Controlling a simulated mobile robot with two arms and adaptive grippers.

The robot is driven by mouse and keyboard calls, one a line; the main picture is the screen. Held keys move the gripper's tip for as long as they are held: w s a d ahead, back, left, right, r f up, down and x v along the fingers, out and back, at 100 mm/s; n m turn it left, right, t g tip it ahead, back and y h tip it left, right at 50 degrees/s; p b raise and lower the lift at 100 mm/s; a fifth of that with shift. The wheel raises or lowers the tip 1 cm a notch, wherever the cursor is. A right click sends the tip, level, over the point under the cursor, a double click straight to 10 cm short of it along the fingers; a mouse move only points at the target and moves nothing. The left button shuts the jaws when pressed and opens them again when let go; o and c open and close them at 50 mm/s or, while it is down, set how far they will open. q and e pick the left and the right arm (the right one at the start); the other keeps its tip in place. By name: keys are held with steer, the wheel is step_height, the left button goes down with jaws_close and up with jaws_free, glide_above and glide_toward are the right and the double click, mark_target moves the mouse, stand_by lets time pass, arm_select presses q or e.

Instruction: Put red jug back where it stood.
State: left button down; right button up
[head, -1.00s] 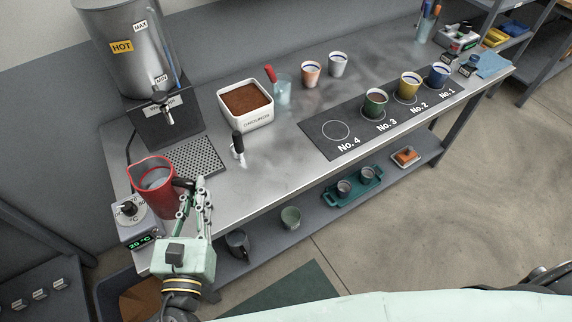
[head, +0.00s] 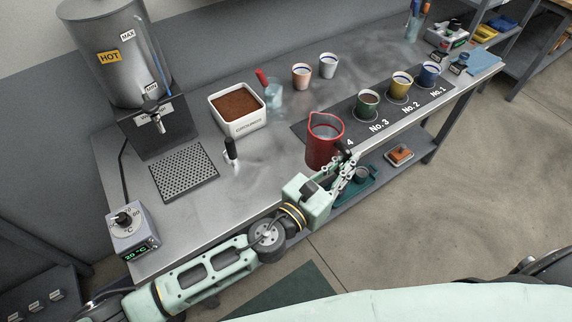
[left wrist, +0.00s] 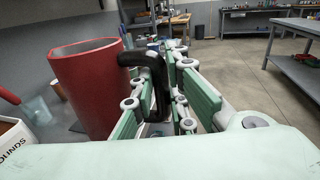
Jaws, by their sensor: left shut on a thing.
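The red jug (head: 323,142) is upright at the front of the bench, over the No. 4 end of the dark mat, hiding the No. 4 circle. I cannot tell whether its base touches the mat. My left gripper (head: 343,172) is shut on the jug's black handle, on the side toward me. In the left wrist view the red jug (left wrist: 88,85) stands left of my left gripper (left wrist: 172,90), with the black handle between the green finger pads. The head view shows clear-looking liquid inside the jug. My right gripper is not in view.
A dial heater (head: 132,230) reading 20 °C stands at the bench's left front corner. Green (head: 368,104), yellow and blue cups stand on the mat (head: 300,130). A grounds box (head: 238,128) and a black-handled tool (head: 231,152) are left of the jug.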

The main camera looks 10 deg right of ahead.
mark_target(306, 156)
arm_select(q)
steer(key=w+a+f+b, duration=0.3)
steer(key=w, duration=0.1)
steer(key=w+a+f+b, duration=0.3)
steer(key=a, duration=0.1)
steer(key=shift+w+a+f, duration=0.15)
steer(key=shift+w+f, duration=0.2)
steer(key=shift+w+a+b, duration=0.2)
steer(key=shift+b, duration=0.1)
step_height(306, 156, down, 4)
steer(key=shift+f+b, duration=0.1)
steer(key=shift+b, duration=0.75)
steer(key=shift+a, duration=0.1)
